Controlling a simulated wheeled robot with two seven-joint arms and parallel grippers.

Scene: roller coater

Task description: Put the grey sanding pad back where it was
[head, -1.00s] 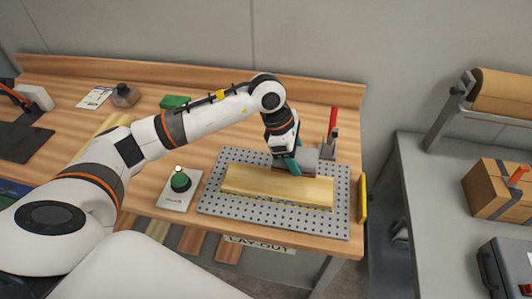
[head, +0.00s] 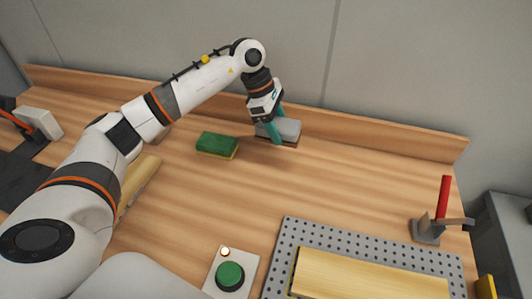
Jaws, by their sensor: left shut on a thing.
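The grey sanding pad (head: 289,130) is a flat grey block near the back of the wooden bench. My left gripper (head: 275,131) is shut on it, with teal fingers on its near and far sides. The pad is close to the bench top; I cannot tell whether it touches it. A green pad (head: 217,143) with a yellowish underside lies just to its left, apart from it. My right gripper is not in view.
A perforated grey plate (head: 279,252) with a pale wooden board (head: 370,276) on it lies at the front right. A green button box (head: 230,276) stands beside it. A red-handled clamp (head: 443,205) stands at right. The middle bench is clear.

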